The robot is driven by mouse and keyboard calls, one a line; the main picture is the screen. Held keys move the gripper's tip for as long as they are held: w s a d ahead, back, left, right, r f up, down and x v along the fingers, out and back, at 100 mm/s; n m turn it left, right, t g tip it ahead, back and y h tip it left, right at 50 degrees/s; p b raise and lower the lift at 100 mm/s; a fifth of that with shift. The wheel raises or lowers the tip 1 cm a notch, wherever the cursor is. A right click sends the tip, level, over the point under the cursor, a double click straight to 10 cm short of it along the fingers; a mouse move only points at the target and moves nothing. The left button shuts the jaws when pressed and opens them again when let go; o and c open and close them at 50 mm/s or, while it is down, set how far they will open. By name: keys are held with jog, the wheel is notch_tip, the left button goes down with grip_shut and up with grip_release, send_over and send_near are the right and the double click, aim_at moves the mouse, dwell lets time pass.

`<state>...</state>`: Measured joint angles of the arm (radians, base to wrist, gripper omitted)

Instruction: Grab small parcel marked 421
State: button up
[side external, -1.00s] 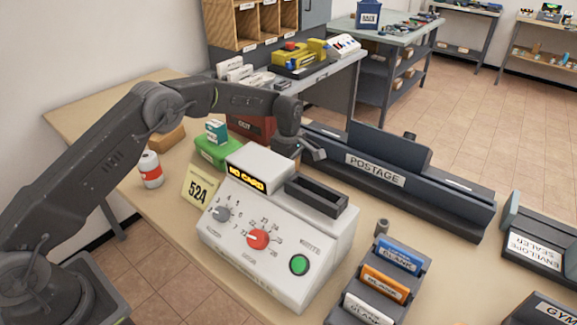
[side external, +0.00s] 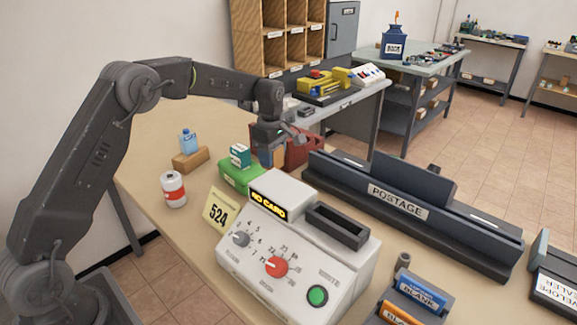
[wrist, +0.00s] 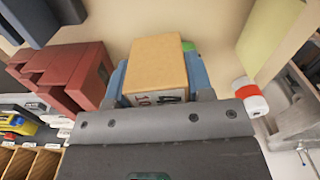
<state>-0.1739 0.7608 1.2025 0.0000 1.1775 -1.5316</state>
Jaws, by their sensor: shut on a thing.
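A tan parcel (wrist: 158,72) sits between the two blue-grey fingers of my gripper (wrist: 157,80) in the wrist view. Dark print shows on its near face, partly cut off by the gripper body, so I cannot read the full number. My gripper (side external: 270,150) is shut on this parcel. In the side view it points down behind the green box (side external: 240,178), next to the red CITY container (side external: 303,150). The parcel cannot be made out there.
The white machine (side external: 300,262) stands in front. The dark POSTAGE unit (side external: 400,203) lies to the right. A red-and-white bottle (side external: 173,190), a brown block (side external: 190,159) with a blue bottle (side external: 189,142), and a yellow number card (side external: 218,211) are at the left.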

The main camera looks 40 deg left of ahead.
jog(key=shift+s+a+r, duration=0.25)
jog(key=shift+a+r, duration=0.05)
jog(key=shift+a, duration=0.1)
dwell(0.5)
